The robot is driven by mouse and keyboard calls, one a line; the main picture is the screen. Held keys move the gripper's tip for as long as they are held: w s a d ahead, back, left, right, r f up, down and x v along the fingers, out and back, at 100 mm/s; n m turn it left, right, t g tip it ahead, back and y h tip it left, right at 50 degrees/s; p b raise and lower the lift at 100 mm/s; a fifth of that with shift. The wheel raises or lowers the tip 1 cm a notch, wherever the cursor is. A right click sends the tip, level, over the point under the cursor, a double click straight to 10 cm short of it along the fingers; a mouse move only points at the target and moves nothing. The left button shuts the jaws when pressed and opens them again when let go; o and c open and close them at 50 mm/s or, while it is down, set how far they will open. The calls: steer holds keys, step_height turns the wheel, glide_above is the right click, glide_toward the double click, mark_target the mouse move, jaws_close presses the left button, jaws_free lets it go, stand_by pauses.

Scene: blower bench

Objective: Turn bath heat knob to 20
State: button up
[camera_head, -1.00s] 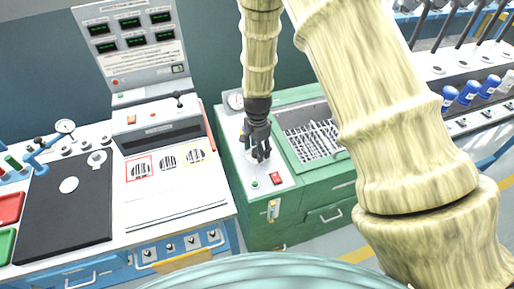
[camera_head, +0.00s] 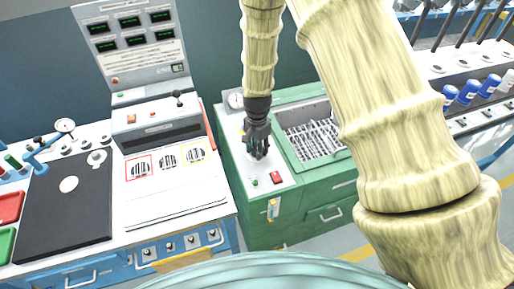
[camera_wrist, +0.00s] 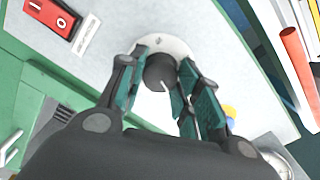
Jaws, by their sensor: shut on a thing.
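The bath heat knob (camera_wrist: 160,73) is dark and round with a white pointer line, on a pale round dial plate (camera_wrist: 172,43) in the wrist view. My gripper (camera_wrist: 158,85) has its teal-padded fingers closed around the knob's sides. The scale numbers cannot be read. In the head view my gripper (camera_head: 258,152) points down at the light panel (camera_head: 237,165) of the green bench, and it hides the knob there.
A red rocker switch (camera_wrist: 53,14) sits beside the dial; it also shows in the head view (camera_head: 276,177), near a green button (camera_head: 254,183). A sunken basin with a metal rack (camera_head: 312,138) lies to the right. A gauge (camera_head: 235,101) stands behind.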

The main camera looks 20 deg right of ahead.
steer(key=n, duration=0.8)
steer(key=shift+b, duration=0.35)
steer(key=n, duration=1.5)
steer(key=shift+n, duration=0.3)
steer(key=n+p, duration=0.1)
steer(key=n, duration=0.2)
steer(key=shift+n, duration=0.3)
steer(key=shift+n+p, duration=0.45)
steer(key=shift+n, duration=1.35)
